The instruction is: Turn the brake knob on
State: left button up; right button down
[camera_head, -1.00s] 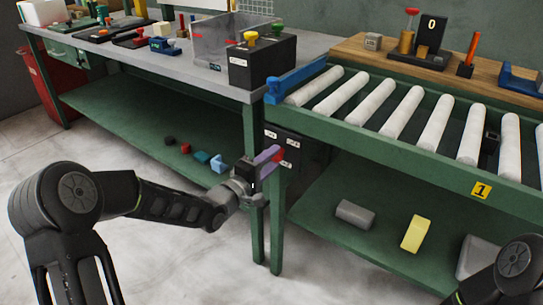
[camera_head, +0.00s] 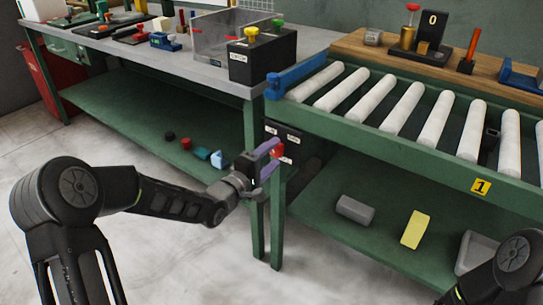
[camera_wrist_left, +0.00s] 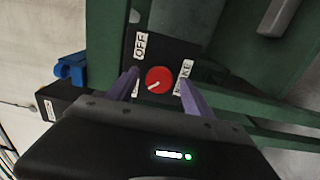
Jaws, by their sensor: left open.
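The brake knob (camera_wrist_left: 159,80) is a red round dial with a white pointer mark, on a black panel (camera_wrist_left: 172,50) with white labels. One label (camera_wrist_left: 140,45) reads OFF and another (camera_wrist_left: 184,76), partly covered, seems to read BRAKE. The pointer is toward the lower left in the left wrist view. My left gripper (camera_wrist_left: 160,88) is open, with one purple finger on each side of the knob; I cannot tell whether they touch it. In the head view the left gripper (camera_head: 273,158) is at the panel beside the green table leg, and the knob (camera_head: 278,151) shows between the fingers. My right gripper is out of view.
The green conveyor frame (camera_head: 400,146) with white rollers is above and right of the panel. The green workbench shelf (camera_head: 150,100) and its leg are close on the left. Grey and yellow blocks (camera_head: 417,229) lie on the lower shelf.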

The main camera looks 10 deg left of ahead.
pick_arm(q)
jog(key=p+v, duration=0.1)
jog(key=v, duration=0.7)
dwell(0.5)
